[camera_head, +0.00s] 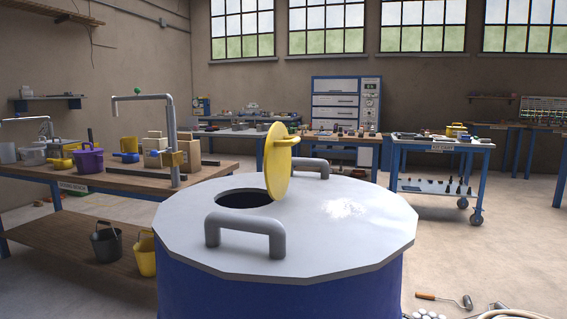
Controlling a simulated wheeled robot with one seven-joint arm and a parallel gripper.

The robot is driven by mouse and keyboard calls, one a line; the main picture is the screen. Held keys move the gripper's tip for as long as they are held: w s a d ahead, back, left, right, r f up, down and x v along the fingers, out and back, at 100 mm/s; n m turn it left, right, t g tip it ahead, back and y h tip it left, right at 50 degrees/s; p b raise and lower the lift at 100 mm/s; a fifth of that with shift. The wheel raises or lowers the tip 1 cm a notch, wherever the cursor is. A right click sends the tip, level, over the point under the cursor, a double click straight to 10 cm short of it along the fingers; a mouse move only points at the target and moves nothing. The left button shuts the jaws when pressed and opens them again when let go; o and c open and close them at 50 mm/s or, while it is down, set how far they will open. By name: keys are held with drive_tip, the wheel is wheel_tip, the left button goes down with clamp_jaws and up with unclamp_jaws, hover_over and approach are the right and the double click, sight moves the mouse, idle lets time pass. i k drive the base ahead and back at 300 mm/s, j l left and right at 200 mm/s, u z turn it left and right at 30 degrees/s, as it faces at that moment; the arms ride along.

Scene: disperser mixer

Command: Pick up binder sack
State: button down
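No thing in the head camera view can be clearly identified as the binder sack. A few small tan, block-like packages (157,146) stand on the wooden bench (130,190) at the left, partly hidden behind a grey bent pipe. They are too small to tell whether one is a sack. A blue drum (280,293) with a grey lid (330,240) fills the lower middle. Its round opening (238,200) is uncovered, and a yellow hatch cover (279,162) stands upright at the opening's right edge. My gripper is not in view.
A purple jug (89,159) and yellow containers stand on the left bench, with buckets (107,242) on its lower shelf. A blue-framed cart (442,160) stands at the back right. A roller tool (445,299) lies on the floor at lower right. The floor right of the drum is mostly clear.

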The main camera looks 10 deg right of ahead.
sight(190, 148)
drive_tip(key=i+j+u, duration=0.2)
drive_tip(key=j, duration=0.2)
drive_tip(key=j+u, duration=0.2)
drive_tip(key=j, duration=0.15)
drive_tip(key=i+j+u, duration=0.2)
drive_tip(key=j, duration=0.15)
drive_tip(key=i+j+u, duration=0.4)
drive_tip(key=i+j, duration=0.2)
drive_tip(key=i+j+u, duration=0.45)
drive_tip(key=i, duration=0.2)
drive_tip(key=i+z, duration=0.5)
drive_tip(key=i+j+z, duration=0.2)
drive_tip(key=i+z, duration=0.25)
drive_tip(key=i+l+z, duration=0.15)
drive_tip(key=z, duration=0.3)
drive_tip(key=i+z, duration=0.3)
drive_tip(key=z, duration=0.15)
drive_tip(key=i+z, duration=0.25)
drive_tip(key=z, duration=0.15)
drive_tip(key=i+z, duration=0.25)
drive_tip(key=z, duration=0.2)
